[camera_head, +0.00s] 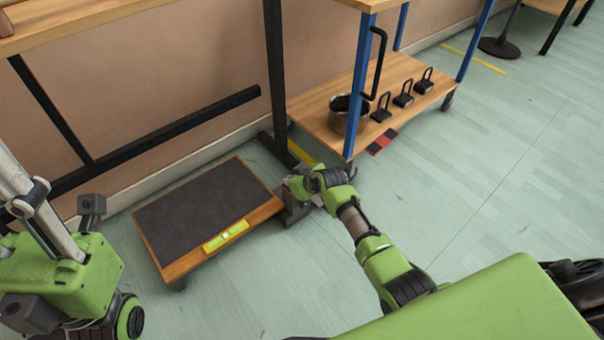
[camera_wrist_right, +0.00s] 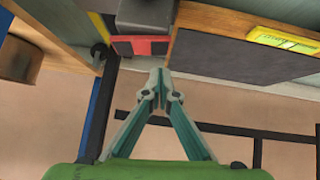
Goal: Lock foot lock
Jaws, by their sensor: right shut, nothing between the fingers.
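A grey block with a red and a black face (camera_wrist_right: 140,46) is at the top of the right wrist view, between the wooden platform and the shelf unit. It may be the foot lock. In the head view, a dark grey part (camera_head: 292,214) stands at the platform's right edge, partly hidden by my right gripper. My right gripper (camera_head: 296,186) is beside it, above the floor. In the wrist view its fingertips (camera_wrist_right: 159,86) meet, empty, and look apart from the red and black faces. My left arm is at the lower left; I cannot make out its fingers.
The low wooden platform (camera_head: 272,208) has a dark mat and a yellow label. A shelf unit (camera_head: 312,112) with blue posts holds a metal pot (camera_head: 345,114) and several black padlock-like weights.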

